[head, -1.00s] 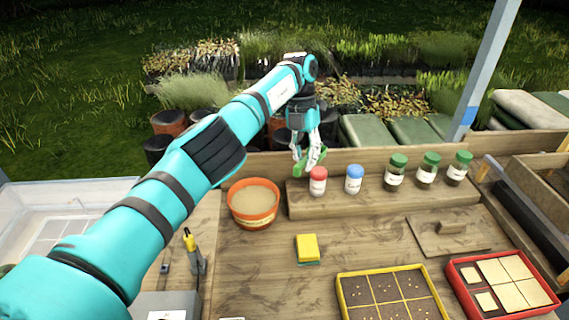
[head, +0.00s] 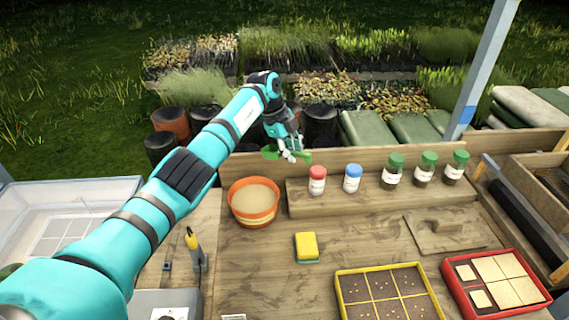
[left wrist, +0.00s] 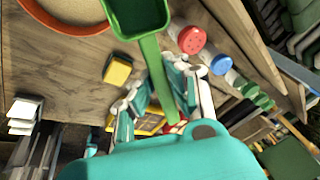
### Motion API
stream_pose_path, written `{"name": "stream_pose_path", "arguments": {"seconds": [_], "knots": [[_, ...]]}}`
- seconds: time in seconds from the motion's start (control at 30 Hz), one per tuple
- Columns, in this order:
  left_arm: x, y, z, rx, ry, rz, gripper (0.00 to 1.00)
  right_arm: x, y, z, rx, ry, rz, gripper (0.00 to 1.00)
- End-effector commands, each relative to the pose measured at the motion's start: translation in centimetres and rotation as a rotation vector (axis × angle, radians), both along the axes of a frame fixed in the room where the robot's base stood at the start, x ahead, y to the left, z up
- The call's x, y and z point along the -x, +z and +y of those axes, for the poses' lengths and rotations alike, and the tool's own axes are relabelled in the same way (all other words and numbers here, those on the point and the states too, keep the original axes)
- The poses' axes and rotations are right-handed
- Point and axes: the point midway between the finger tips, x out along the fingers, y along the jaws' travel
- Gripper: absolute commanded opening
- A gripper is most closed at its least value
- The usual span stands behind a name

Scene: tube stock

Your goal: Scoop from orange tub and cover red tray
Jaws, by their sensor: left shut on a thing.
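My left gripper (head: 288,150) is shut on the handle of a green scoop (head: 271,152), held in the air behind the orange tub and above it. In the left wrist view the scoop's bowl (left wrist: 138,14) points away from the gripper, and its inside looks plain dark green. The orange tub (head: 253,217) stands on the bench and holds pale sand-coloured material; its rim also shows in the left wrist view (left wrist: 72,27). The red tray (head: 454,288) lies at the front right, with pale tan large cells and smaller pale squares in dark cells. My right gripper is not in view.
Red-lidded (head: 317,180), blue-lidded (head: 352,178) and several green-lidded jars stand on a wooden step. A yellow sponge (head: 306,247) lies before the tub. A yellow tray (head: 340,297) with dark seeded cells lies beside the red tray. A wooden float (head: 446,228) lies behind them.

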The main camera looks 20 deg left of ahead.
Motion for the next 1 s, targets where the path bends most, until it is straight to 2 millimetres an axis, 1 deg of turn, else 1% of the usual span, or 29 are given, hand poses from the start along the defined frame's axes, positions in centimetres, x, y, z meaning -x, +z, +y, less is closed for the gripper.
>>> {"name": "stream_pose_path", "arguments": {"seconds": [0.03,0.1,0.2,0.33,0.43,0.57,0.73,1.0], "knots": [[0.0,-0.9,0.5,0.004,0.117,0.002,0.00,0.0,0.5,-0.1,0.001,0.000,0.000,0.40],[-0.1,-2.1,1.1,0.009,0.288,0.002,0.00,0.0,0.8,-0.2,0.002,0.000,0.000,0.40],[-0.1,-3.6,1.6,0.016,0.485,0.001,0.00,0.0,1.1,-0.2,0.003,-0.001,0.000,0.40],[0.0,-5.0,2.1,0.022,0.648,-0.001,0.00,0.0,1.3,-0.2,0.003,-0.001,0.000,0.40],[0.1,-5.6,2.3,0.031,0.707,-0.002,0.00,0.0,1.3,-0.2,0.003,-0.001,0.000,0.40],[0.3,-6.3,2.8,0.091,0.728,-0.007,0.00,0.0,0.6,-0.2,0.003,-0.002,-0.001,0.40],[0.6,-7.0,3.3,0.214,0.725,-0.021,0.00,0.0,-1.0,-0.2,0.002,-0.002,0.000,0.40],[0.9,-7.4,4.0,0.364,0.716,-0.040,0.00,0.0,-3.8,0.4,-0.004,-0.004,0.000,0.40]]}}
